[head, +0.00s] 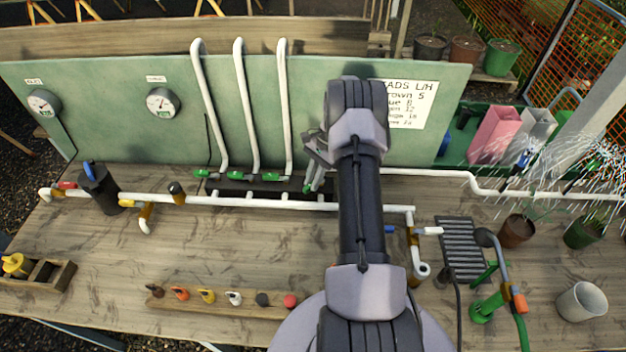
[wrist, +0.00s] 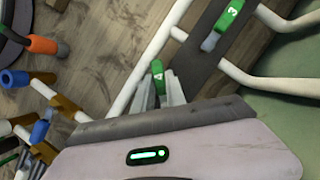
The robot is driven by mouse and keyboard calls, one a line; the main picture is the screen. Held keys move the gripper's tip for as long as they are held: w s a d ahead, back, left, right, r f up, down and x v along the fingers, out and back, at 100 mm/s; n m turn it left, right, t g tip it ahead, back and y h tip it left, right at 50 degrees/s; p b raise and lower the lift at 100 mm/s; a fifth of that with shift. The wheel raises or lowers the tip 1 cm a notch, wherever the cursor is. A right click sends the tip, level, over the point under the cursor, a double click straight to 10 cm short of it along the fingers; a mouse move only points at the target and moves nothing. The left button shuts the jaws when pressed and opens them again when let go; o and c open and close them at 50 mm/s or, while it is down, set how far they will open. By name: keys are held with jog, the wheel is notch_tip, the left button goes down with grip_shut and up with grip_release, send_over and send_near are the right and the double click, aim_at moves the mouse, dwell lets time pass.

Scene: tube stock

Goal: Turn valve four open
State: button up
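The valve four handle is a small green lever marked 4, seen in the wrist view (wrist: 157,74). My gripper (wrist: 159,88) has its two grey fingers on either side of the handle, with almost no gap visible, and looks shut on it. In the head view my gripper (head: 311,178) is low at the right end of the dark valve strip (head: 240,188), and my arm and fingers cover most of valve four. The green handle marked 3 (wrist: 231,19) lies along the strip; handle 4 is turned at an angle to it.
Other green valve handles (head: 236,175) sit to the left, under tall white pipes (head: 245,110). A white pipe (head: 262,203) runs along the strip's front. The green back panel (head: 110,120) stands close behind. Water sprays at the right, near pots (head: 516,232).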

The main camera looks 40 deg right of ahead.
jog(key=o, duration=0.4)
jog(key=shift+o, duration=0.2)
jog(key=p+v, duration=0.2)
jog(key=v, duration=1.5)
jog(key=shift+d+r, duration=0.15)
